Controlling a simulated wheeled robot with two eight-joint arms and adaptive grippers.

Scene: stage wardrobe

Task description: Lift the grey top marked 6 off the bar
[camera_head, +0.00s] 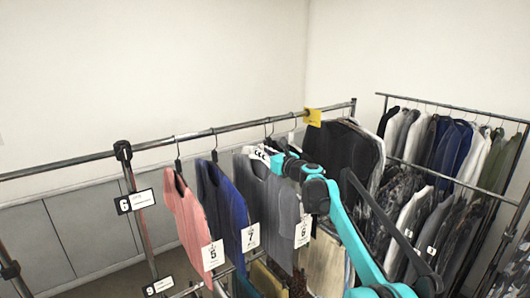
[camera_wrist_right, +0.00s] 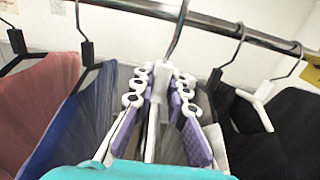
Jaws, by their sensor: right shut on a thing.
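The grey top (camera_head: 266,205) hangs between the blue top and the dark clothes in the head view. Its white tag (camera_head: 303,232) appears to read 6. My right gripper (camera_head: 276,158) is at its neck, just below the bar (camera_head: 235,127). In the right wrist view my right gripper (camera_wrist_right: 157,105) is shut on the hanger's neck, and the hanger's hook (camera_wrist_right: 178,30) rises to the bar (camera_wrist_right: 215,22). The hook's top runs out of that view, so I cannot tell whether it rests on the bar. My left gripper is not in view.
A pink top (camera_head: 188,225) marked 5 and a blue top (camera_head: 225,205) marked 7 hang close on the left. Dark clothes (camera_head: 345,150) hang close on the right. A yellow tag (camera_head: 312,117) is on the bar. Another full rack (camera_head: 450,110) stands at right.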

